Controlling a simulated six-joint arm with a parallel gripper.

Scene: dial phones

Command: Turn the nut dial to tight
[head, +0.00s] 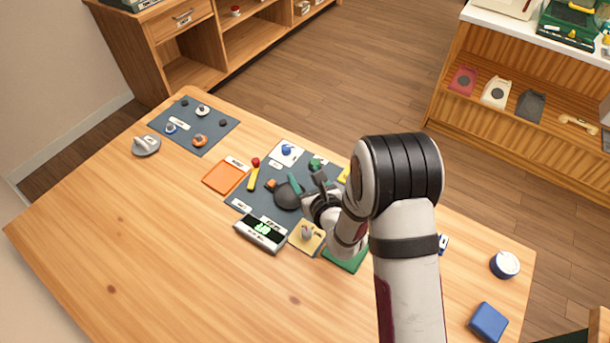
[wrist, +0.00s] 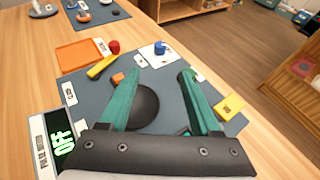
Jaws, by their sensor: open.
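My gripper (head: 306,181) is open over the dark mat, with nothing seen between its fingers. In the wrist view its two teal fingers (wrist: 159,74) spread wide above a black round disc (wrist: 145,108), partly hidden by the left finger. A blue knob on a white plate (wrist: 158,47) lies beyond the fingertips; it also shows in the head view (head: 287,150). A small orange block (wrist: 118,78) is beside the left fingertip. The labels are too small to read, so I cannot tell which piece is the nut dial.
An orange tray (head: 226,176), a red knob (wrist: 114,46) and a yellow bar (wrist: 101,67) lie left of the fingers. A meter (head: 262,232) with a green display stands at the mat's near edge. A second mat (head: 180,139) holds several small dials. The table's left front is clear.

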